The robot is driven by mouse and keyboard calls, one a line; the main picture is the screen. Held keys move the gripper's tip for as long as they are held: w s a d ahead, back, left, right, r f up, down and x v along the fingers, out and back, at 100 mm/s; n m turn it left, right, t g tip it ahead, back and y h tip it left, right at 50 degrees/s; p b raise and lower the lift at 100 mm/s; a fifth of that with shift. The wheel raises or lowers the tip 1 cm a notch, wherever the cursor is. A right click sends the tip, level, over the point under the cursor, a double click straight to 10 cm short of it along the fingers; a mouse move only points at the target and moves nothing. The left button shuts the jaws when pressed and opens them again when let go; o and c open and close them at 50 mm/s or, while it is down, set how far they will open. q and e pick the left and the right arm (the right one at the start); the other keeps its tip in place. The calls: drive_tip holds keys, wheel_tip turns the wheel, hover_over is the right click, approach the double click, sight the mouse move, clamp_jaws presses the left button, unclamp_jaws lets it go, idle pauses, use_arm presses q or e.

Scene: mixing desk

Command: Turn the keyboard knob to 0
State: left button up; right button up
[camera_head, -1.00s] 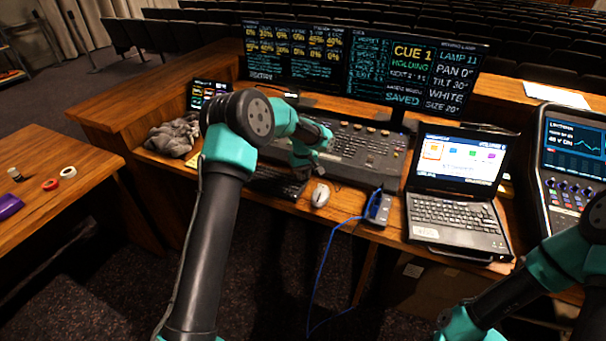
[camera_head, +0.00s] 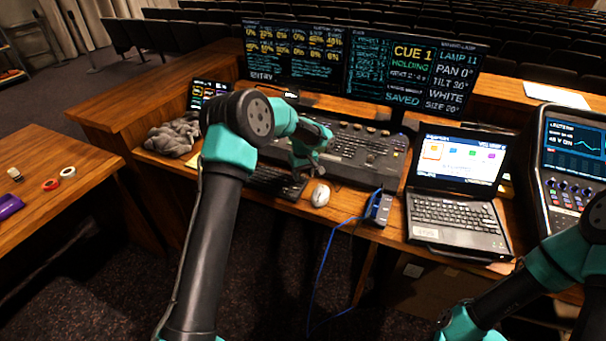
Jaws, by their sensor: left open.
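A black keyboard (camera_head: 268,180) lies near the front edge of the desk, mostly behind my left arm. A wide dark control desk (camera_head: 355,150) with several small knobs along its top edge lies behind it. I cannot tell which knob is the keyboard knob; it is too small or hidden. My left gripper (camera_head: 297,176) points down over the right end of the keyboard. It is open, and its fingertips are small and dark here. I cannot tell whether it touches anything. My right arm enters at the lower right; its gripper is out of the picture.
A white mouse (camera_head: 320,195) sits just right of the left gripper. A small grey box (camera_head: 379,208) with a blue cable and an open laptop (camera_head: 455,205) stand further right. Two monitors (camera_head: 350,65) stand behind. A grey cloth (camera_head: 173,136) lies at the left.

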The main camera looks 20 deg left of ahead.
sight(303, 175)
use_arm(q)
wheel_tip(303, 175, up, 17)
drive_tip(key=shift+r, duration=0.15)
idle(0.5)
